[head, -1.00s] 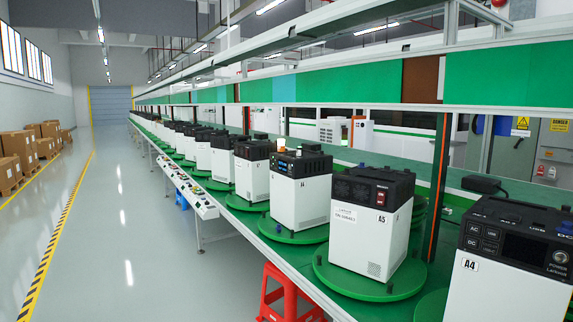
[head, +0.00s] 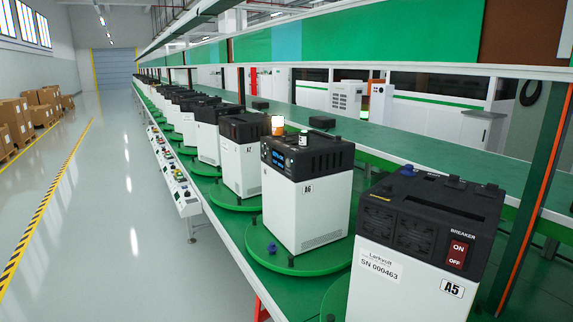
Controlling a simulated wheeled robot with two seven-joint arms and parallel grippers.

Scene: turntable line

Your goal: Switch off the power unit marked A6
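The power unit marked A6 (head: 306,207) is a white box with a black top, standing upright on a green turntable (head: 262,256) in the middle of the head view. Its A6 label is on the white front near the top. A small lit blue display (head: 279,158) shows on its black upper part, with small controls beside it that are too small to read. Neither of my grippers is in view.
Unit A5 (head: 400,262), with a red ON/OFF breaker switch (head: 457,254), stands close at the front right. More units recede along the green line. A control strip (head: 180,190) runs along its left edge. The grey aisle floor (head: 110,220) is clear.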

